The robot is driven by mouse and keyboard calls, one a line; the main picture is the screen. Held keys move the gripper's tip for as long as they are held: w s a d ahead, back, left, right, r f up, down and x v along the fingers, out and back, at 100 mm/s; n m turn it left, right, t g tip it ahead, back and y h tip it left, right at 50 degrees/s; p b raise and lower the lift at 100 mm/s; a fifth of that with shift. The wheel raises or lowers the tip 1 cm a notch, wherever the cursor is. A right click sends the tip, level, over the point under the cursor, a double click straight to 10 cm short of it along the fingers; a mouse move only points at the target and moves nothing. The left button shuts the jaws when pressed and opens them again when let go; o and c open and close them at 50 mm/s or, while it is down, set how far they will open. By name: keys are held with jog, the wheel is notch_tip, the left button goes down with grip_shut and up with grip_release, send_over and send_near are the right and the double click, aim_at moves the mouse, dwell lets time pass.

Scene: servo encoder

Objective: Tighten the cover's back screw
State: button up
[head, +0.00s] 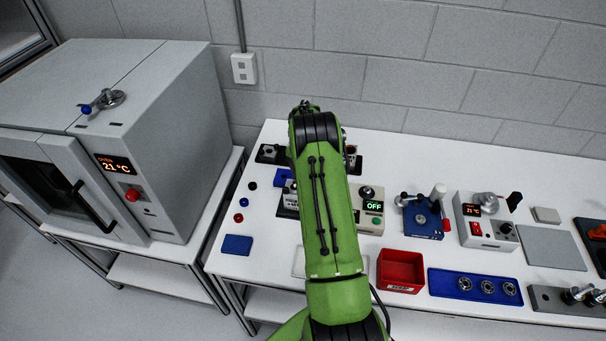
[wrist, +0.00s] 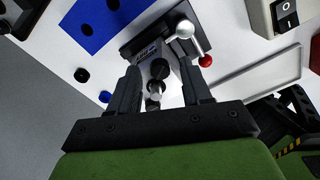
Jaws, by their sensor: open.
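In the wrist view my gripper (wrist: 160,70) is open, its two dark fingers on either side of a small dark and silver part (wrist: 157,78). I cannot tell whether the fingers touch it. This part stands in front of a grey block on a dark fixture (wrist: 140,42) with a silver clamp lever (wrist: 185,30) and red ball knob (wrist: 205,61). I cannot make out the cover or its back screw for certain. In the head view my green arm hides the gripper and most of this fixture.
A blue plate (wrist: 90,25) lies beside the fixture, with black and blue caps (wrist: 105,97) near it. In the head view, a box reading OFF (head: 371,210), a red bin (head: 401,270) and a blue tray (head: 450,284) stand right of my arm. An oven (head: 160,150) stands left.

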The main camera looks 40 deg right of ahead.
grip_shut()
jog(key=shift+m+b, duration=0.35)
jog(key=shift+m, duration=0.05)
jog(key=shift+f+m+b, duration=0.1)
jog(key=shift+m+b, duration=0.65)
jog(key=shift+m, duration=0.15)
jog(key=m+b, duration=0.1)
jog(key=m, duration=0.1)
jog(key=shift+m, duration=0.4)
jog(key=m+b, duration=0.1)
jog(key=m, duration=0.2)
jog(key=shift+m+b, duration=0.45)
jog(key=shift+m, duration=1.45)
